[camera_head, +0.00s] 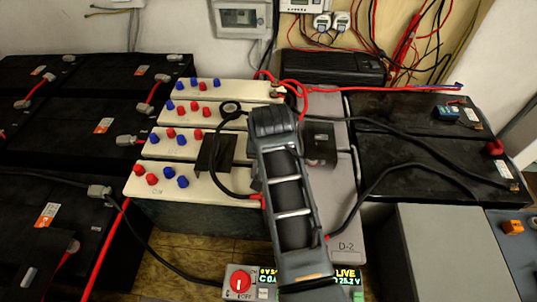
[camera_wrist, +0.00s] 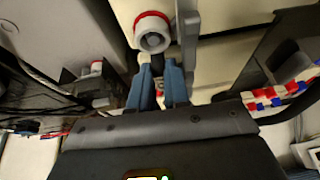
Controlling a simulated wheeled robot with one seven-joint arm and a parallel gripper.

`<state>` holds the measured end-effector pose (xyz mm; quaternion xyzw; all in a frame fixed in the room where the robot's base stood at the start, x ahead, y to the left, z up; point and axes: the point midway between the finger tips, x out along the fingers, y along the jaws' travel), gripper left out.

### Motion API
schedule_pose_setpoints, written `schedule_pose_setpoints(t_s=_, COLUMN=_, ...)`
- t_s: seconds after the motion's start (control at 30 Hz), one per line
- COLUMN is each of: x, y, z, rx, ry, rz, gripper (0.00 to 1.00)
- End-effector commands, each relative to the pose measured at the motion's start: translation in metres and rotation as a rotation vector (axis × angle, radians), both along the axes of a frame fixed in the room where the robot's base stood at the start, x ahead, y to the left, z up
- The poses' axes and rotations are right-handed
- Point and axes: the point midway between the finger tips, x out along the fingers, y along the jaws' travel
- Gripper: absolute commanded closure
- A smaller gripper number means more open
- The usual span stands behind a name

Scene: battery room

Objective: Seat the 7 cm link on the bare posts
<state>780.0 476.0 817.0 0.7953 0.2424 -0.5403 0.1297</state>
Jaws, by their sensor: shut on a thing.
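In the wrist view my gripper's blue fingers (camera_wrist: 158,75) are close together, shut on the link (camera_wrist: 187,30), a narrow grey metal strip that runs up the picture from the fingertips. A round grey post with a red ring (camera_wrist: 152,35) stands just left of the strip, on a cream battery top. I cannot tell whether the link touches it.
Cream-topped batteries (camera_head: 150,188) with red and blue caps stand left of my arm. Black batteries (camera_head: 400,160) stand right, with black cables across them. A red-knob switch (camera_head: 238,283) and lit displays are in front. A black box (camera_head: 330,66) and red cables lie behind.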

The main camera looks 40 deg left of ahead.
Motion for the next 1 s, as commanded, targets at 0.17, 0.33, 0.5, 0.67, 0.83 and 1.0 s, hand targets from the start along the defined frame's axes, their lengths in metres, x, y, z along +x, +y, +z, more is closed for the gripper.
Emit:
schedule_pose_setpoints(t_s=0.17, x=0.0002, y=0.0002, z=0.0004, rx=0.001, ry=-0.001, rz=0.000, gripper=0.76)
schedule_pose_setpoints(t_s=0.33, x=0.0001, y=0.0002, z=0.0004, rx=0.001, ry=-0.001, rz=0.000, gripper=0.60)
schedule_pose_setpoints(t_s=0.5, x=-0.0003, y=0.0006, z=0.0004, rx=0.001, ry=-0.001, rz=0.001, gripper=0.54)
schedule_pose_setpoints(t_s=0.67, x=-0.0005, y=0.0005, z=0.0000, rx=0.000, ry=0.000, rz=0.001, gripper=0.50)
schedule_pose_setpoints(t_s=0.83, x=-0.0006, y=0.0006, z=0.0001, rx=0.000, ry=0.000, rz=0.001, gripper=0.34)
schedule_pose_setpoints(t_s=1.0, x=-0.0005, y=0.0005, z=0.0001, rx=0.000, ry=0.000, rz=0.001, gripper=0.34)
